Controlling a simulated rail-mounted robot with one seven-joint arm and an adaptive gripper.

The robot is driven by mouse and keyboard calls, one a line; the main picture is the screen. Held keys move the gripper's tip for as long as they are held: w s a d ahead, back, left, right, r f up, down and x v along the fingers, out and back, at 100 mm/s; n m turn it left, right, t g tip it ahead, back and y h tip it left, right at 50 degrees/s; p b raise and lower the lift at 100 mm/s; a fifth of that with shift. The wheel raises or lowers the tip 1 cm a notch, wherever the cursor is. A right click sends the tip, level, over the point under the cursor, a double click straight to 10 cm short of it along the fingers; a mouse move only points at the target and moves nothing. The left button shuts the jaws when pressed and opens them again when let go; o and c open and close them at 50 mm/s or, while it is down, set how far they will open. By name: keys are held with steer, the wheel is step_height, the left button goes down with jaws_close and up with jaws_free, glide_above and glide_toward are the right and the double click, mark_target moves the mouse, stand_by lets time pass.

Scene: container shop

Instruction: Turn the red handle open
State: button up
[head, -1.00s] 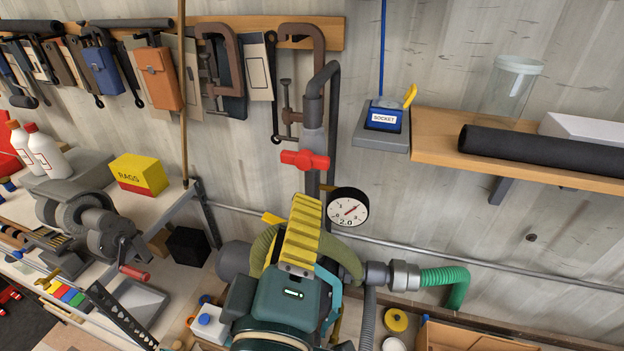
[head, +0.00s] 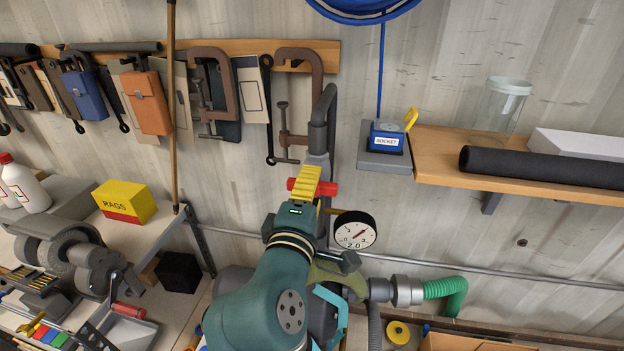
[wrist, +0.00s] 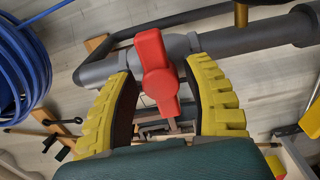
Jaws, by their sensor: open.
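The red handle (head: 331,188) sits on a grey vertical pipe (head: 319,142), partly hidden behind my gripper (head: 308,178) in the head view. In the wrist view the red handle (wrist: 157,72) lies between the two yellow ribbed fingers of my gripper (wrist: 166,85), one on each side. The fingers are open, with a gap between each finger and the handle. In the wrist view the handle's long side runs across the grey pipe (wrist: 250,40). In the head view it lies roughly level across the upright pipe.
A pressure gauge (head: 354,230) is just right of and below the handle. Clamps (head: 293,92) hang on the wall at upper left. A socket box (head: 386,138) and a wooden shelf (head: 450,160) stand to the right. A green hose (head: 445,288) is lower right.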

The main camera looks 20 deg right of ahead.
steer(key=shift+w+d, duration=0.2)
steer(key=shift+w, duration=0.1)
steer(key=shift+f, duration=0.1)
jaws_close()
